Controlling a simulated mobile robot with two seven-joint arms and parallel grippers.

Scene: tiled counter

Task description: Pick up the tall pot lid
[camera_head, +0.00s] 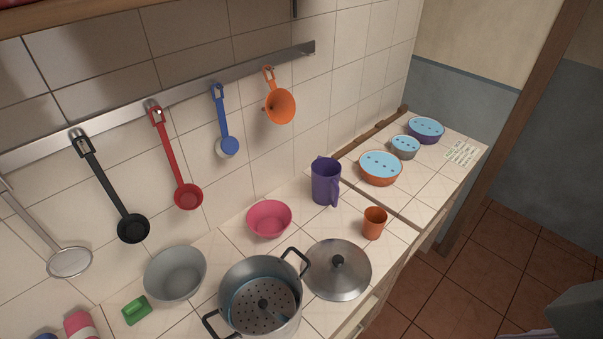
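A round silver lid (352,283) with a black knob lies on the tiled counter, knob up, close to the counter's front edge. Directly left of it stands a tall grey metal pot (262,325) with two black side handles. A perforated disc (275,290) with a dark knob or handle shows inside the pot. The pot's right handle comes very near the lid's left rim; I cannot tell if they touch. Neither of my grippers is in view.
An orange cup (374,223) stands behind the lid to the right. A purple jug (325,182), a pink bowl (269,219) and a grey bowl (175,273) stand further back and left. Lidded bowls (380,168) stand at the far right. Utensils hang from a wall rail (185,98).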

